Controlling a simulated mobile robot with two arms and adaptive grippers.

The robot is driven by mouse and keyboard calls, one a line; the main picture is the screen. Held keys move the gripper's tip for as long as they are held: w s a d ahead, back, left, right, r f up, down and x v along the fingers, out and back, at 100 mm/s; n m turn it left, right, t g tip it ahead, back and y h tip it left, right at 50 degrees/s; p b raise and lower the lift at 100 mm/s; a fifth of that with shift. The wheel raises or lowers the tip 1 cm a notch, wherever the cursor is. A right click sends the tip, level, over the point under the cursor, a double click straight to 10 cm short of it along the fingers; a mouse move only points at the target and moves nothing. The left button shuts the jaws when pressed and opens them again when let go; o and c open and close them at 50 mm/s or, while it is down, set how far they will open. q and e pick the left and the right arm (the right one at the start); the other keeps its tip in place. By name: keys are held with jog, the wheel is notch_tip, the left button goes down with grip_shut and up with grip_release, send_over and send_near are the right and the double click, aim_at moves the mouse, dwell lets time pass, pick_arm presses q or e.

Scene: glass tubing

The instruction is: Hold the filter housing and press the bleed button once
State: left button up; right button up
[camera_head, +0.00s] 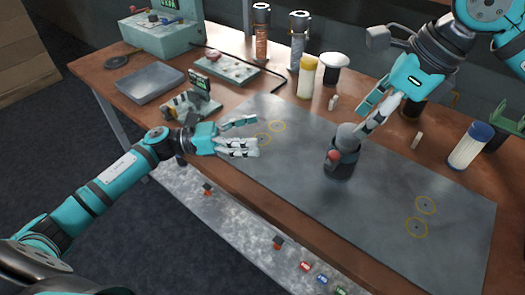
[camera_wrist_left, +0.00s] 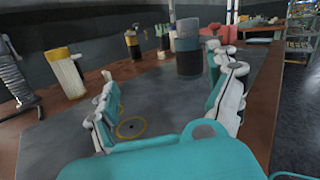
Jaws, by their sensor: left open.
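The filter housing (camera_head: 341,168) is a dark upright cylinder with a grey domed top and a red button (camera_head: 333,156) on its side. It stands on the grey mat, right of centre. A dark cylinder in the left wrist view (camera_wrist_left: 188,60) appears to be the same housing. My left gripper (camera_head: 245,136) is open and empty over the mat's left part, well apart from the housing; its spread fingers also show in the left wrist view (camera_wrist_left: 168,105). My right gripper (camera_head: 362,122) looks open, with its fingertips close to the housing's top; contact cannot be told.
The grey mat (camera_head: 290,175) is mostly clear, with yellow ring marks. A blue-capped jar (camera_head: 470,146) stands at right. A grey tray (camera_head: 151,82) lies at left.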

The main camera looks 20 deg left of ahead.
aim_at(337, 165)
pick_arm(q)
jog(key=s+d+m+g, duration=0.1)
jog(key=s+d+f+m, duration=0.1)
jog(key=d, duration=0.1)
jog(key=s+d+f+m+g, duration=0.1)
jog(key=shift+d+f+g, duration=0.1)
jog(key=shift+d+g, duration=0.1)
jog(key=shift+g, duration=0.1)
jog(key=x, duration=1.7)
jog(key=shift+w+d+f, duration=0.15)
jog(key=shift+w+f, duration=0.05)
jog(key=shift+w, duration=0.05)
jog(key=c, duration=1.4)
pick_arm(e)
jog(key=shift+s+a, duration=0.1)
jog(key=shift+a, duration=0.25)
jog(key=c, duration=0.4)
jog(key=a+h, duration=0.2)
jog(key=a, duration=0.1)
jog(key=shift+m+g+h, duration=0.3)
jog(key=shift+m, duration=0.1)
grip_shut()
jog(key=shift+m+h, duration=0.5)
jog(key=shift+h, duration=0.2)
jog(key=shift+w+a+f, duration=0.1)
jog(key=shift+w+f, duration=0.1)
jog(key=shift+f, duration=1.4)
jog(key=shift+w+a+f, duration=0.1)
jog(key=shift+w+f, duration=0.1)
jog(key=shift+f, duration=1.35)
